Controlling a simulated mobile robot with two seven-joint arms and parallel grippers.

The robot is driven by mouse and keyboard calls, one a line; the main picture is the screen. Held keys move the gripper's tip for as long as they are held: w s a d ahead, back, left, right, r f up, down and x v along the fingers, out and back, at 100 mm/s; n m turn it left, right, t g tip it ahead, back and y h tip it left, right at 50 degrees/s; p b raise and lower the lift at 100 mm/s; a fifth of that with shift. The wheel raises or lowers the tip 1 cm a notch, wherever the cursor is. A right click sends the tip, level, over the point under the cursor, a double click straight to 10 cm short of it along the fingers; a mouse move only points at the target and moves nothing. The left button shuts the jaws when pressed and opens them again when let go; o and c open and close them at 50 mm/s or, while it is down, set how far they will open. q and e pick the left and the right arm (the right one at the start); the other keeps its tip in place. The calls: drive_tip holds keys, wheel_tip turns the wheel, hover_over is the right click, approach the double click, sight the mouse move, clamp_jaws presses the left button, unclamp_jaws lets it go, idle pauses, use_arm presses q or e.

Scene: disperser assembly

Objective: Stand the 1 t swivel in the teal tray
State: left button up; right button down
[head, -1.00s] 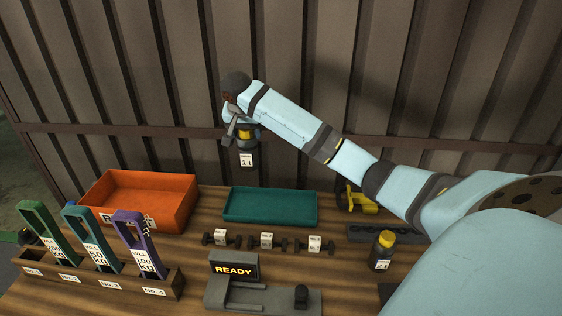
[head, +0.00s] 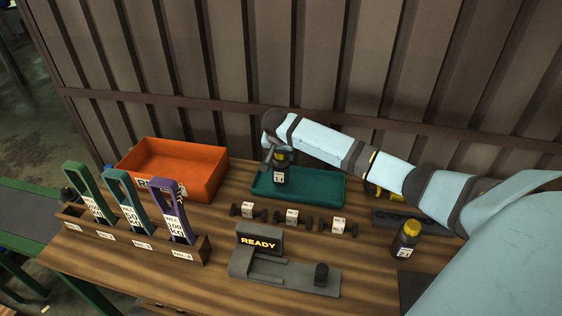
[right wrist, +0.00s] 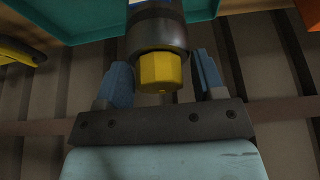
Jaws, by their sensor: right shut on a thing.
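The 1 t swivel (head: 279,172) is a dark cylinder with a yellow top and a white label reading 1 t. My right gripper (head: 275,157) is shut on it and holds it upright at the left part of the teal tray (head: 325,189). I cannot tell whether its base touches the tray floor. In the right wrist view the swivel's yellow hex end (right wrist: 161,70) and dark collar sit between the two blue fingers (right wrist: 163,80), with teal tray behind. My left gripper is out of view.
An orange bin (head: 190,167) stands left of the tray. Several small labelled dark pieces (head: 292,217) lie in front of it. A READY station (head: 259,243), a rack with shackles (head: 140,240) and a yellow-capped 2 t swivel (head: 405,240) stand nearer.

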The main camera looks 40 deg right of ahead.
drive_tip(key=shift+f, duration=2)
drive_tip(key=shift+c, duration=1.1)
unclamp_jaws()
drive_tip(key=v, duration=1.2)
drive_tip(key=shift+s, duration=0.1)
